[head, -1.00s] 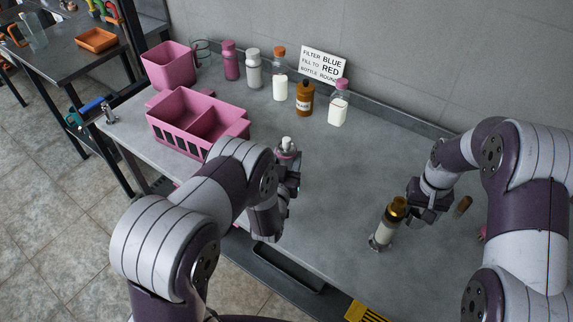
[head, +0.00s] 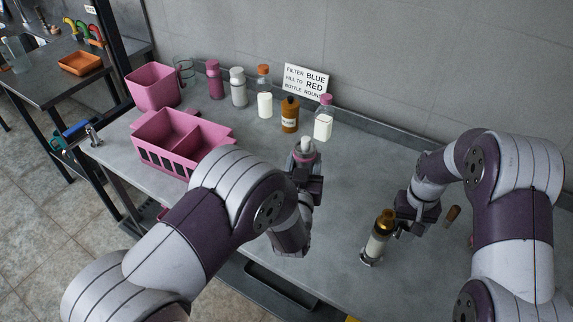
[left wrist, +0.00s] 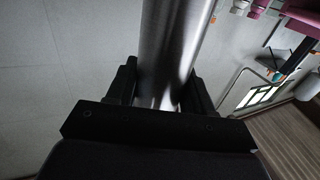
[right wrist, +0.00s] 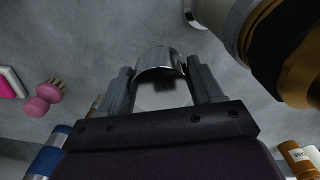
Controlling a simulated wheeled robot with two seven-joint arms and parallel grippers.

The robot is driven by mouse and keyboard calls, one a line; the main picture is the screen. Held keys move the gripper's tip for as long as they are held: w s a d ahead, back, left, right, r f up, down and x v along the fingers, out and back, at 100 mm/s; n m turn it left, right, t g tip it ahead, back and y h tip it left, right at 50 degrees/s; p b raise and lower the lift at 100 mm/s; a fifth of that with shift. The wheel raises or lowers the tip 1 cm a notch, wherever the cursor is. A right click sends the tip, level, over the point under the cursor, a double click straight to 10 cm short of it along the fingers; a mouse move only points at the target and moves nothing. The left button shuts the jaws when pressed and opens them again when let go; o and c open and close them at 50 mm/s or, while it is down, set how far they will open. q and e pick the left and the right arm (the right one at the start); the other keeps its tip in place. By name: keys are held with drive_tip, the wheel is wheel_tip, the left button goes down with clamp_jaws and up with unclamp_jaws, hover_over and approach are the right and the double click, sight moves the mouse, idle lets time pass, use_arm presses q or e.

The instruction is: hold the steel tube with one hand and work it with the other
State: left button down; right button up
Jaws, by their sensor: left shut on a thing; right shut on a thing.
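In the left wrist view my left gripper (left wrist: 160,82) is shut around a smooth steel tube (left wrist: 172,32), which runs up out of the picture. In the head view my left gripper (head: 307,178) is mid-table, with a pale-topped piece (head: 304,148) upright above it; its lower part is hidden. My right gripper (right wrist: 160,82) is shut on a short, round steel piece (right wrist: 160,58), probably a cap or ring. In the head view my right gripper (head: 405,215) is right of the left one, apart from it, and its held piece cannot be made out.
A gold-topped cylinder (head: 376,245) stands upright close beside my right gripper. A small brown piece (head: 452,214) lies right of it. A pink divided caddy (head: 180,150), pink bin (head: 152,86), several bottles and a sign (head: 306,82) are at the back.

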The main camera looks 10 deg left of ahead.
use_arm(q)
drive_tip(key=shift+s+d+r, duration=0.2)
drive_tip(key=shift+d+r, duration=0.35)
drive_tip(key=shift+d, duration=0.25)
drive_tip(key=shift+s+d+r, duration=0.2)
drive_tip(key=shift+d+r, duration=0.3)
drive_tip(key=shift+d, duration=0.3)
use_arm(e)
drive_tip(key=shift+f, duration=0.15)
